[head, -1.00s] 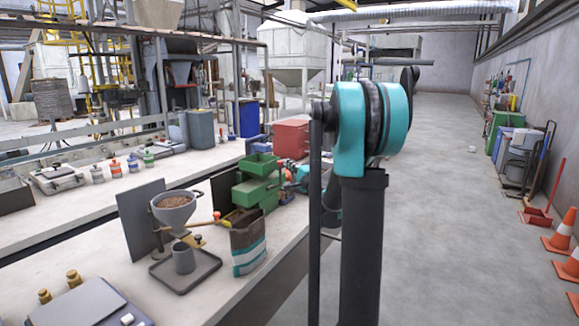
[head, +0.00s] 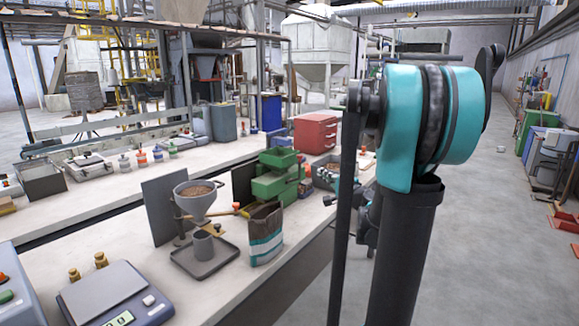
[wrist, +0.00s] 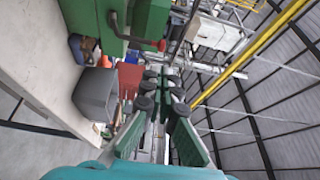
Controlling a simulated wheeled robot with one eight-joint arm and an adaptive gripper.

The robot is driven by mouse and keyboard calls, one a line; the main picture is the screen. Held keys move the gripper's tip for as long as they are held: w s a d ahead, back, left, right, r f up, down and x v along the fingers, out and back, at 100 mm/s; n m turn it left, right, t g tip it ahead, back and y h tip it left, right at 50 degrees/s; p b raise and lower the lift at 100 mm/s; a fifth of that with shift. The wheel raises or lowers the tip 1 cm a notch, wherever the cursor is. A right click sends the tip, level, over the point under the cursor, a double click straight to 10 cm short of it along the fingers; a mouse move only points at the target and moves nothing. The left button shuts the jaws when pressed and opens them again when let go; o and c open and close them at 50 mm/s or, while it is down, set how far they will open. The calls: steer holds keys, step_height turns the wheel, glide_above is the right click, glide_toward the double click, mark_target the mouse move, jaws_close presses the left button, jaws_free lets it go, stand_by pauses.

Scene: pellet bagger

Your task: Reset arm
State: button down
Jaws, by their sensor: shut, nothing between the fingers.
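My arm stands in the right half of the head view, with a teal joint on a dark link. Part of its far end shows behind the dark link, beside the bench edge, mostly hidden there. My gripper (wrist: 162,78) is seen from behind in the wrist view. Its two green-padded fingers run forward and come together at the tips, shut and empty. In the wrist view it points past a green machine part (wrist: 110,30) and a grey box (wrist: 97,95), with the ceiling to the right. It appears to touch nothing.
The near bench holds a funnel (head: 195,198), a pellet bag (head: 265,235), a grey tray (head: 226,262), a green machine (head: 275,180) and a scale (head: 108,300). A red cabinet (head: 315,133) stands behind. Free floor (head: 480,230) lies right of the arm.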

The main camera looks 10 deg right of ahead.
steer(key=s+a+f+n+g, duration=0.9)
steer(key=s+a+f, duration=0.4)
steer(key=s+f, duration=0.2)
steer(key=s+d+f+n+g+h, duration=0.2)
steer(key=s+f, duration=0.3)
steer(key=s, duration=0.3)
steer(key=s+d+f+n+g+h, duration=0.2)
steer(key=s+d+f+h, duration=0.2)
steer(key=s, duration=0.3)
steer(key=shift+s+d+f+n, duration=0.4)
steer(key=shift+d+f, duration=0.2)
steer(key=shift+f, duration=0.1)
